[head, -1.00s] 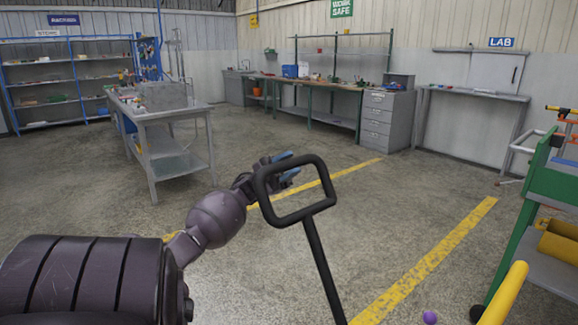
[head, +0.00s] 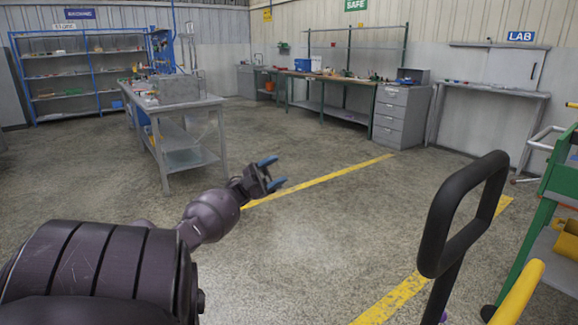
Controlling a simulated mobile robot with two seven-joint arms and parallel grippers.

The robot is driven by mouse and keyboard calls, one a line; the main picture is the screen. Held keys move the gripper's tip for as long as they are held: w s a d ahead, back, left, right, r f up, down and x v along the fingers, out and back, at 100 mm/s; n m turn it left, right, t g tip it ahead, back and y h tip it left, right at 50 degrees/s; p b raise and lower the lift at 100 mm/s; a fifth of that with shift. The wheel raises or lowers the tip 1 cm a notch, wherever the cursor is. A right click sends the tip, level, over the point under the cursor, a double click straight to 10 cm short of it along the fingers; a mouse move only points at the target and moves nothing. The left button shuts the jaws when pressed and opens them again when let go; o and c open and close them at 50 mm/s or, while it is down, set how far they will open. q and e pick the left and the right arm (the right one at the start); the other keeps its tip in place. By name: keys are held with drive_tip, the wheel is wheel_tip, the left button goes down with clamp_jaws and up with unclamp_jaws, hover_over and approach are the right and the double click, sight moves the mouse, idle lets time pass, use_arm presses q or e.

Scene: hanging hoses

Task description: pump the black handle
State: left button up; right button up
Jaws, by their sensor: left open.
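The black handle (head: 437,232) is a closed loop on a black shaft, standing upright at the lower right of the head view. The lower end of its shaft runs out of the picture. My left gripper (head: 272,173) is left of the handle and apart from it. Its two blue-tipped fingers are spread and point right, with nothing between them. My right gripper is not in view.
A green cart (head: 548,205) with yellow items stands at the right edge, and a yellow bar (head: 519,294) rises beside the handle. A grey worktable (head: 178,103) stands at the back left. The floor between is clear, with yellow lines (head: 330,178).

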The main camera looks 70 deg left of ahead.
use_arm(q)
drive_tip(key=shift+v, duration=1)
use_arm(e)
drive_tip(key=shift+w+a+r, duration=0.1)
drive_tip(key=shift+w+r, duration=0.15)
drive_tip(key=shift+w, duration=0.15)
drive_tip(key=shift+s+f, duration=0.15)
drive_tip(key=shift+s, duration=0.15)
